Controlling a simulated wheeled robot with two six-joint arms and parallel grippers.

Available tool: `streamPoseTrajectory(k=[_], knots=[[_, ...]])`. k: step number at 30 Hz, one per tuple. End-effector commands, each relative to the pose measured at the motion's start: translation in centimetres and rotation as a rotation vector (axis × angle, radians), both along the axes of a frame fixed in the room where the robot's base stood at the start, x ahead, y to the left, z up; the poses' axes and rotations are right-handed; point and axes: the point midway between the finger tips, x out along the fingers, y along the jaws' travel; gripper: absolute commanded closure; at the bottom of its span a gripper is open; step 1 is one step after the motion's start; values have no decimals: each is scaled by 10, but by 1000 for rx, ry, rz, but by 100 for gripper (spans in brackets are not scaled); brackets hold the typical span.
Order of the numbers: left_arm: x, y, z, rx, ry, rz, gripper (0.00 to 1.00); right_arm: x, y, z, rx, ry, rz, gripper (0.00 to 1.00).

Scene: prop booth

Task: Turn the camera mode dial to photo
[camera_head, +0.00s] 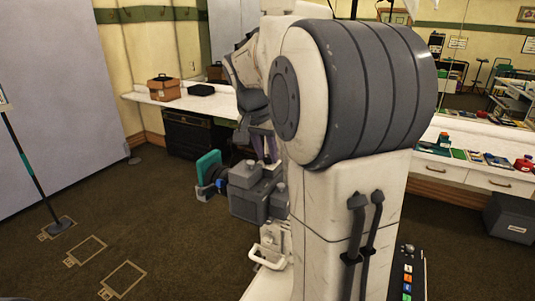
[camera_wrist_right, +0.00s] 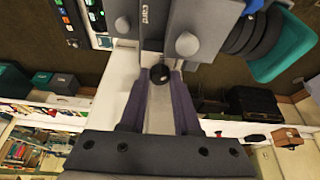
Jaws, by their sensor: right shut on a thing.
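The grey camera (camera_head: 246,190) stands left of my right arm in the head view, with a teal panel (camera_head: 208,168) at its left end. In the right wrist view its grey body (camera_wrist_right: 205,25) fills the top, and a round black dial (camera_wrist_right: 160,75) shows between my fingertips. My right gripper (camera_head: 268,158), with purple fingers, reaches down to the top of the camera. In the wrist view this gripper (camera_wrist_right: 160,78) is shut on the dial. The dial's mode marks cannot be read. In the head view my arm hides part of the camera and the dial. My left gripper is not in view.
A panel with coloured buttons (camera_head: 407,275) is at the lower right. A white counter (camera_head: 180,101) behind carries a brown box (camera_head: 164,88) and a black case (camera_head: 201,90). A thin stand (camera_head: 28,165) is at the left. The floor between has marked outlines (camera_head: 124,279).

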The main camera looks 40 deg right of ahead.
Motion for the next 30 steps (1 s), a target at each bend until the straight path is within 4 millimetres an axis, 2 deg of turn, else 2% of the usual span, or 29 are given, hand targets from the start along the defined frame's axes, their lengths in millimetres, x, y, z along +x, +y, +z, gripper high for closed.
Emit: streamPoseTrajectory(k=[12, 30], knots=[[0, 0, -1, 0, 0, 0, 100, 3, 1, 0, 1, -3, -252, 100], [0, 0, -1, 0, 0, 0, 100, 3, 1, 1, 1, -3, -314, 100]])
